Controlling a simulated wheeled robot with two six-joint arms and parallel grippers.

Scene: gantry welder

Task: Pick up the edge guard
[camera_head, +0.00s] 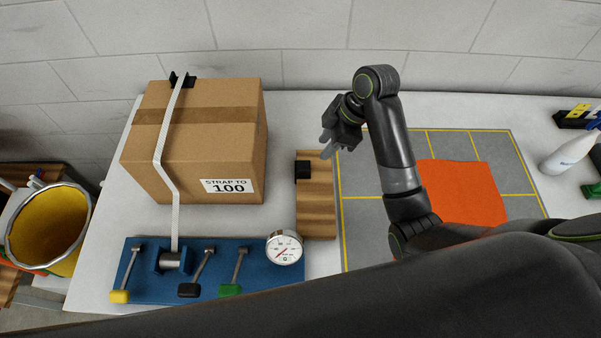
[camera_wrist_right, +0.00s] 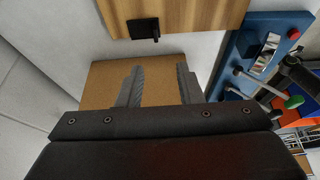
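A small black edge guard (camera_head: 302,170) sits at the left side of a wooden block (camera_head: 318,215) on the white table. It also shows in the right wrist view (camera_wrist_right: 143,28), on the wood above the fingers. Another black guard (camera_head: 182,79) sits at the back top edge of the cardboard box (camera_head: 205,150), under the white strap (camera_head: 165,140). My right gripper (camera_head: 327,145) is open and empty, in the air near the far right of the wooden block. In the wrist view its two fingers (camera_wrist_right: 159,86) are apart, with cardboard behind them. My left gripper is not in view.
A blue strapping panel (camera_head: 215,280) with levers and a gauge (camera_head: 284,248) lies at the front. A grey mat (camera_head: 380,235) with an orange cloth (camera_head: 460,190) is to the right.

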